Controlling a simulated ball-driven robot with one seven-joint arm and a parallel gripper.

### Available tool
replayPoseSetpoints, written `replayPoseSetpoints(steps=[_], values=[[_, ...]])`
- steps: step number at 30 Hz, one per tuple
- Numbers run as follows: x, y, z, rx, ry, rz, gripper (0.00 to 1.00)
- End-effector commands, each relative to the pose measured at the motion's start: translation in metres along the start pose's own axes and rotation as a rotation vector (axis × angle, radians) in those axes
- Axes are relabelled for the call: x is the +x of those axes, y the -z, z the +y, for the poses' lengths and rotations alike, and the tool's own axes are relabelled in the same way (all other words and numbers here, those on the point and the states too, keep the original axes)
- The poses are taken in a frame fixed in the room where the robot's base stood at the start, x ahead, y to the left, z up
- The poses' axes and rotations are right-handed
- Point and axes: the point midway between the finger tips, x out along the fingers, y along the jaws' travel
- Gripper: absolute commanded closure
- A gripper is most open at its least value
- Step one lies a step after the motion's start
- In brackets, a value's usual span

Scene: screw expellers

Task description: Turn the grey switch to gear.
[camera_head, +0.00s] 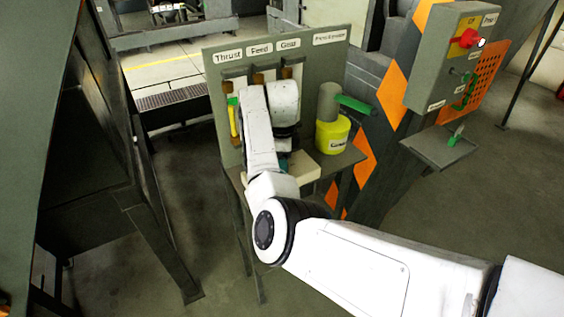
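A grey-green control box (425,70) stands at the upper right, with small labels too small to read for certain. It carries a red knob (466,39) on a yellow plate and, below it, a small grey switch (454,71). I cannot tell which label the grey switch points at. My gripper (287,146) is pointed down at the tool stand, left of and well apart from the control box. My white arm hides much of it. Its fingers do not show clearly, nor whether they hold anything.
The stand's board (325,65) is labelled Thrust, Feed, Gear and a fourth name. A yellow-handled tool (233,118) hangs there. A small tray (436,152) with a green item sits below the control box.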

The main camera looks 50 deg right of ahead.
Motion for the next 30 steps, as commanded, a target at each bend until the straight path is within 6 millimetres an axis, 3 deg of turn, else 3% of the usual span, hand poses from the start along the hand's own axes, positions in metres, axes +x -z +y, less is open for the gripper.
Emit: replayPoseSetpoints(steps=[4,14,30], values=[[0.001,0.0,0.0,-0.001,-0.001,0.001,0.33],[-0.005,0.0,0.0,-0.001,0.0,0.0,0.33],[-0.096,-0.001,0.0,-0.001,0.0,-0.001,0.33]])
